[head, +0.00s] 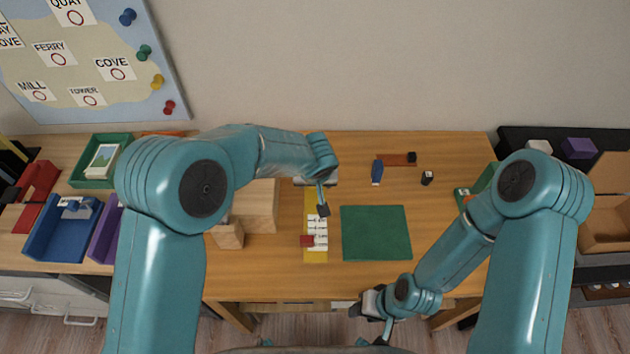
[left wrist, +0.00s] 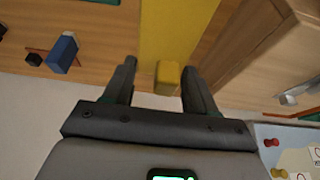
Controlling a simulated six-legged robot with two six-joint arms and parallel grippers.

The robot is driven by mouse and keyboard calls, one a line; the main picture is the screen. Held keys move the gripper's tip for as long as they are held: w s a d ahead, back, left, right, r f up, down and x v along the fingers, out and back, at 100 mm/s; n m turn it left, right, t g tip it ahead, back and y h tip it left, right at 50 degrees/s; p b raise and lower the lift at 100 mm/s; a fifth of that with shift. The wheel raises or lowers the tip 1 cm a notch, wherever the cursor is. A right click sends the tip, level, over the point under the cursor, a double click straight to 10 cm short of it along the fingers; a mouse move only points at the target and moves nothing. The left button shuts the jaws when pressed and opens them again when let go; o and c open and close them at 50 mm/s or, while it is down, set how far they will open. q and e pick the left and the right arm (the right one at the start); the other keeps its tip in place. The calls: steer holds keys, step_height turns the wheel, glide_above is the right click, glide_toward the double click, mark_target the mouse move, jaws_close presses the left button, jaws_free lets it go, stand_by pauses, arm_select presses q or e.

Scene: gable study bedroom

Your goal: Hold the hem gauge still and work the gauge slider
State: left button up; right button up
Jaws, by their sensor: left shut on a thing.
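The hem gauge (head: 317,257) is a flat yellow strip with a white marked scale, lying lengthwise on the wooden desk. The red gauge slider (head: 307,241) sits at the scale's left edge, towards the near end. My left gripper (head: 322,207) is over the gauge's upper part and hides some of it. In the left wrist view the strip (left wrist: 172,30) runs away from the fingers. A raised yellow block (left wrist: 168,78) stands between the fingertips (left wrist: 158,80), which are shut on it. My right gripper (head: 372,310) is low beyond the desk's front edge, away from the gauge; its jaw opening is unclear.
A green mat (head: 376,232) lies right of the gauge. Wooden blocks (head: 255,205) stand to its left. A blue item (head: 377,172) and a small black item (head: 427,178) stand behind the mat. Coloured trays (head: 60,235) fill the desk's left end. The front strip of desk is clear.

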arm_select(q)
steer(key=shift+f, duration=0.1)
steer(key=shift+f, duration=4.9)
arm_select(e)
steer(key=shift+o, duration=0.2)
